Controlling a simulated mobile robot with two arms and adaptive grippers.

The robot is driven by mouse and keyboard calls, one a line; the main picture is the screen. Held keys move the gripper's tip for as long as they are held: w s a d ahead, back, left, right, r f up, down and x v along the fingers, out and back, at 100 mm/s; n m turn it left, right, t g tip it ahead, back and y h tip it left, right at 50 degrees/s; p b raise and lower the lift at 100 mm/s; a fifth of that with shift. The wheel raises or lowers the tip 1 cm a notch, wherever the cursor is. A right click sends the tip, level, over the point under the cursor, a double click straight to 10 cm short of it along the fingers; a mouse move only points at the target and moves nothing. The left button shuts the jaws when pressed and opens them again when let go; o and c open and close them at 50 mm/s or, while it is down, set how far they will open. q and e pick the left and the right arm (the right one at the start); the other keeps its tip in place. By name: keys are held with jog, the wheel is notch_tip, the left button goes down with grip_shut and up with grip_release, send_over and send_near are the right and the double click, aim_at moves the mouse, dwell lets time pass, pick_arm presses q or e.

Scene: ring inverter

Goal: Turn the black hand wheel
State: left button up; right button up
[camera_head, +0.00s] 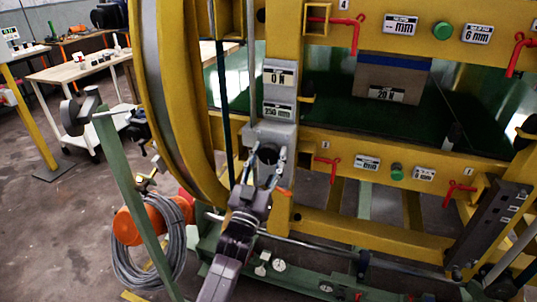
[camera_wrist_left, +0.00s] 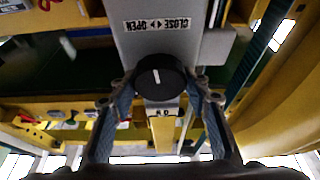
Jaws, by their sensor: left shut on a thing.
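The black hand wheel (camera_wrist_left: 163,80) is a round knob with a short white mark, on the grey box (camera_wrist_left: 150,45) of the machine. In the wrist view the mark stands nearly upright. My left gripper (camera_wrist_left: 160,92) has its two fingers on either side of the knob, shut on it. In the head view the left gripper (camera_head: 266,165) reaches up from below to the dark knob (camera_head: 268,152), partly covered by the fingers. An upside-down "CLOSE / OPEN" label (camera_wrist_left: 157,25) is above the knob in the wrist view. My right gripper is not in view.
The yellow frame (camera_head: 410,150) surrounds the grey box, with red handles (camera_head: 327,164) and green buttons (camera_head: 397,171) to the right. A large yellow ring (camera_head: 180,120) is close on the left. A coiled grey hose (camera_head: 150,260) hangs at lower left. A workbench (camera_head: 90,67) stands behind.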

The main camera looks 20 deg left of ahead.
pick_arm(q)
jog(key=m+h+p, duration=0.1)
jog(key=m+h, duration=0.1)
jog(key=m, duration=0.2)
jog(key=m+g+h+p, duration=0.1)
jog(key=m+h, duration=0.1)
jog(key=m, duration=0.2)
jog(key=shift+m, duration=0.3)
jog(key=shift+c, duration=0.2)
jog(key=shift+o, duration=0.2)
jog(key=m+h+p, duration=0.1)
jog(key=m, duration=0.1)
jog(key=m+g+h+p, duration=0.1)
jog(key=m, duration=0.1)
jog(key=shift+d+m+g, duration=0.1)
jog(key=shift+m+g, duration=0.2)
jog(key=shift+m+p, duration=0.3)
jog(key=shift+m, duration=0.4)
jog(key=shift+f, duration=0.1)
jog(key=o, duration=1.2)
jog(key=shift+c, duration=0.2)
jog(key=shift+s, duration=0.1)
jog(key=v, duration=1.1)
jog(key=shift+s+a, duration=0.25)
jog(key=shift+s, duration=0.1)
